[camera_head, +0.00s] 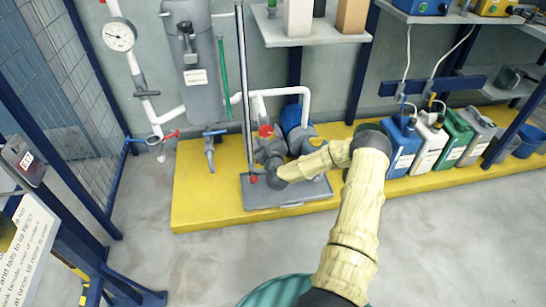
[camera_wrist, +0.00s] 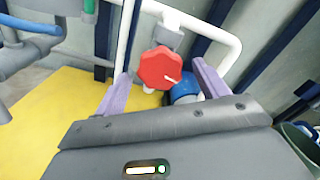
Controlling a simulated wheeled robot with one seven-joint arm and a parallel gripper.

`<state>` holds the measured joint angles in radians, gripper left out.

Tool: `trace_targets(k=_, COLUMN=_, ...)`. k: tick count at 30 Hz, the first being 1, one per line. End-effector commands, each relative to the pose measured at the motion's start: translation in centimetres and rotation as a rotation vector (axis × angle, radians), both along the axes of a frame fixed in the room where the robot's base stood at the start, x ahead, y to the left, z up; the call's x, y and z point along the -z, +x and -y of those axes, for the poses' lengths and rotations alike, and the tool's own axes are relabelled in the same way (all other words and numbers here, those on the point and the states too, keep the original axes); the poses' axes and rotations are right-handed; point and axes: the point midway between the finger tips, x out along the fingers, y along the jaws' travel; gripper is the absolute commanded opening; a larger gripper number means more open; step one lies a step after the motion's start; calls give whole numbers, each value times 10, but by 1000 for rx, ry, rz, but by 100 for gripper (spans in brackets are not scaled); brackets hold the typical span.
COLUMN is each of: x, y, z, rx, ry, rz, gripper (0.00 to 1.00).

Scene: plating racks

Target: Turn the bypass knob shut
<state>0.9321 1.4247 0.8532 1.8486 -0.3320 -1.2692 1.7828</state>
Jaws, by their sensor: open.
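A red, many-sided knob (camera_wrist: 158,66) with a white pointer mark fills the middle of the wrist view, in front of white pipework. The mark points to the lower right. I can read no label on it. My gripper (camera_wrist: 160,74) is open, with its two purple fingers on either side below the knob and clear gaps to it. In the head view the red knob (camera_head: 265,131) shows just beyond my gripper (camera_head: 268,147), above the grey pump base. Whether the fingers touch anything is hidden there.
White pipe (camera_wrist: 226,30) loops around the knob, with a blue pump (camera_head: 294,118) behind. A yellow plinth (camera_head: 205,205) carries a grey tank (camera_head: 199,85) on the left and several coloured canisters (camera_head: 458,138) on the right.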

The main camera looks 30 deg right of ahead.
Motion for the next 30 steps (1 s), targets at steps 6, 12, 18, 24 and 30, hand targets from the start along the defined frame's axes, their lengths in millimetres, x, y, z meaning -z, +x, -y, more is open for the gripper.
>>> trace_targets(k=6, x=-3, y=-42, z=-12, rx=-2, ry=4, rz=-4, gripper=73)
trace_targets(k=12, x=-2, y=-80, z=-22, rx=0, ry=3, rz=-4, gripper=73)
trace_targets(k=18, x=-2, y=-118, z=-33, rx=1, ry=4, rz=-4, gripper=73)
trace_targets(k=24, x=0, y=-141, z=-40, rx=1, ry=2, rz=-3, gripper=73)
trace_targets(k=30, x=0, y=-145, z=-41, rx=1, ry=1, rz=0, gripper=73)
